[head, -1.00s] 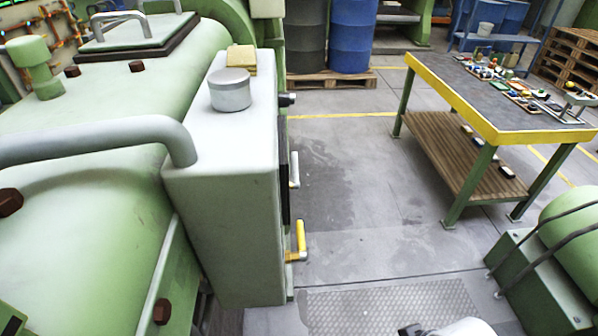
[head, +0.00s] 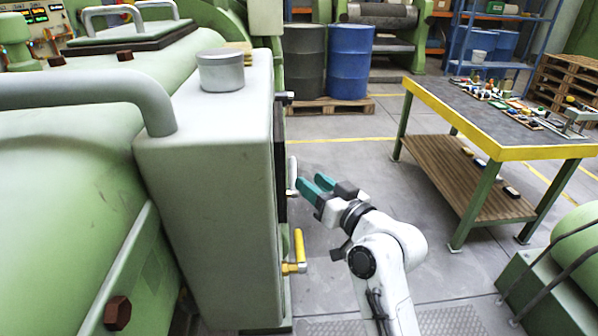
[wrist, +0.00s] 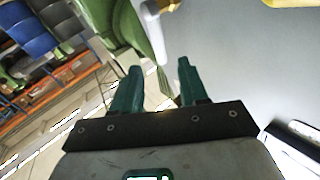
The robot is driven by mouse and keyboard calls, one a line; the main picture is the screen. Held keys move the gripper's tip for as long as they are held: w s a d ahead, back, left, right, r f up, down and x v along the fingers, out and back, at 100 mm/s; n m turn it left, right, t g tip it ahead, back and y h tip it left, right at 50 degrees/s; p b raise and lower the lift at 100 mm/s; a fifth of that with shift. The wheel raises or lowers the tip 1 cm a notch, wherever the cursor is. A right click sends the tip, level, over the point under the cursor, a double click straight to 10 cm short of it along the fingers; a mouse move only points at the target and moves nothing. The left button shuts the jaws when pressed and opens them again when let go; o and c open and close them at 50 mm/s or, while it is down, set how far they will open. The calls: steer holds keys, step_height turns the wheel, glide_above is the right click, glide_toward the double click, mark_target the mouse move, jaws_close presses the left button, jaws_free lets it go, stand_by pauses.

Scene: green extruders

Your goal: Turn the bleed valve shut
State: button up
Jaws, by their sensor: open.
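Two levers stick out from the right face of the grey-green cabinet (head: 205,190). One is a pale grey lever (head: 292,172). Below and nearer is a yellow lever (head: 299,248), standing upright on a metal pivot. The frames do not label which one is the bleed valve. My gripper (head: 315,184), with teal fingers, is open just right of the grey lever and above the yellow one; I cannot tell whether it touches. In the wrist view the open fingers (wrist: 160,68) have nothing clearly between them, and a pale rod-like part (wrist: 155,35) lies beyond. A yellow part (wrist: 288,3) shows at the top right edge.
A grey lidded cup (head: 221,72) stands on the cabinet top. A dark knob (head: 285,97) protrudes from the cabinet farther back. A yellow-edged workbench (head: 500,130) with small parts stands right. Green machinery (head: 565,260) sits front right. Floor between is clear.

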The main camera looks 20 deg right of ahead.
mark_target(295, 170)
steer(key=x, duration=0.5)
steer(key=shift+w+a, duration=0.15)
steer(key=shift+w, duration=0.15)
jaws_close()
steer(key=shift+p, duration=0.3)
